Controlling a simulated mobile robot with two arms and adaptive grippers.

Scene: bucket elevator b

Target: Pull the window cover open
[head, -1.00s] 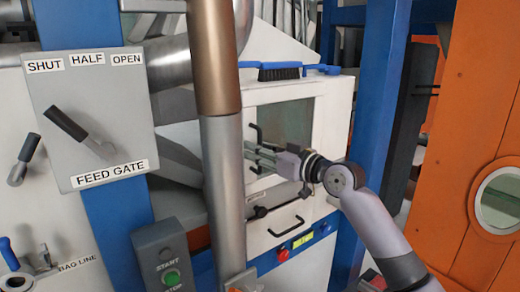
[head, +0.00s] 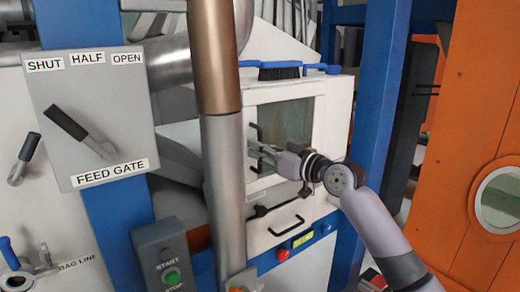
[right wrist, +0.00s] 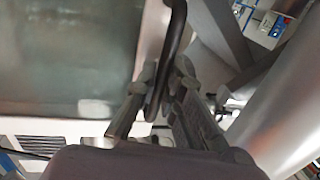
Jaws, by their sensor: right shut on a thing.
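The window cover (head: 290,122) is a greenish, see-through pane in a white cabinet, right of the metal pipe in the head view. Its dark upright handle (head: 254,136) sits at the pane's left edge. My right gripper (head: 256,150) reaches in from the right and is shut on the handle. In the right wrist view the black handle (right wrist: 176,45) runs down between the two fingers (right wrist: 160,88), and the pane (right wrist: 70,60) fills the left side. The handle's lower end is partly hidden by the fingers. My left gripper is not in view.
A thick vertical pipe (head: 224,170) stands just left of the handle. A blue post (head: 380,100) stands right of the cabinet. A drawer-like handle (head: 286,226) lies below the window, and a brush (head: 279,72) lies on the cabinet top. A feed gate panel (head: 90,120) is at left.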

